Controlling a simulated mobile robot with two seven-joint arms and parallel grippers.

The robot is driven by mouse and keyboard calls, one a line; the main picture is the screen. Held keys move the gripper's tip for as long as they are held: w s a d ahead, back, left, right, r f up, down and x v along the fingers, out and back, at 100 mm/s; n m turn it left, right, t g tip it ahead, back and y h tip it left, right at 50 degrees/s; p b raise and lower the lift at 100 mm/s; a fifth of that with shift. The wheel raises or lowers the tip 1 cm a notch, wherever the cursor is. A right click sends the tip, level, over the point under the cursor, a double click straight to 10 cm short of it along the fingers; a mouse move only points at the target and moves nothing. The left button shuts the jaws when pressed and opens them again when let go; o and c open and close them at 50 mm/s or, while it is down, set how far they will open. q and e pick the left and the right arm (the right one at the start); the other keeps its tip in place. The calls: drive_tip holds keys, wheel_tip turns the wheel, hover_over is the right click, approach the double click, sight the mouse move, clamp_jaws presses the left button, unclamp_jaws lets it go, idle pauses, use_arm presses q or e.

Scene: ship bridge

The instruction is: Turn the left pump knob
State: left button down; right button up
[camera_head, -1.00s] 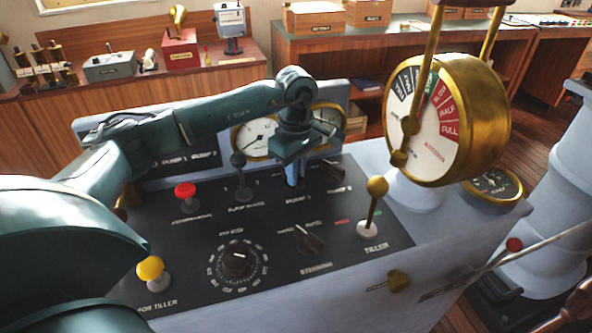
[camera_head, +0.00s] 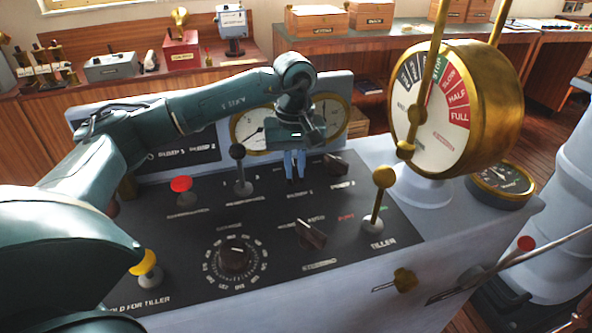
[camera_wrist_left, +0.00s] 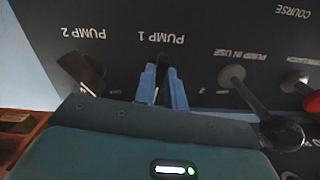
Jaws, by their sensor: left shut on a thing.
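The left pump knob, labelled PUMP 1, shows in the left wrist view as a dark knob (camera_wrist_left: 166,73) between the blue fingers of my left gripper (camera_wrist_left: 160,86). In the head view my left gripper (camera_head: 294,166) points down at the black panel (camera_head: 200,222) just above the PUMP 1 label. Its fingers are shut on the knob and hide most of it there. The matching PUMP 2 knob (camera_head: 336,164) stands free to the right; it also shows in the left wrist view (camera_wrist_left: 86,70). My right gripper is not in view.
The black-knobbed pump selector lever (camera_head: 240,168) stands close left of the gripper. A red button (camera_head: 181,185), a steering knob (camera_head: 311,234) and a brass-topped tiller lever (camera_head: 379,196) share the panel. The large brass telegraph (camera_head: 455,108) rises at the right. Round gauges stand behind the gripper.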

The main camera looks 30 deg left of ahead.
use_arm(q)
drive_tip(key=m+b, duration=0.1)
drive_tip(key=m, duration=0.2)
drive_tip(key=shift+a, duration=0.1)
drive_tip(key=shift+m, duration=0.6)
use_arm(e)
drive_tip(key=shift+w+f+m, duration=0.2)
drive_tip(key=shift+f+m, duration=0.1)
use_arm(q)
drive_tip(key=c, duration=1.5)
unclamp_jaws()
drive_tip(key=shift+o, duration=0.2)
wheel_tip(320, 180, up, 13)
drive_tip(key=shift+r, duration=0.15)
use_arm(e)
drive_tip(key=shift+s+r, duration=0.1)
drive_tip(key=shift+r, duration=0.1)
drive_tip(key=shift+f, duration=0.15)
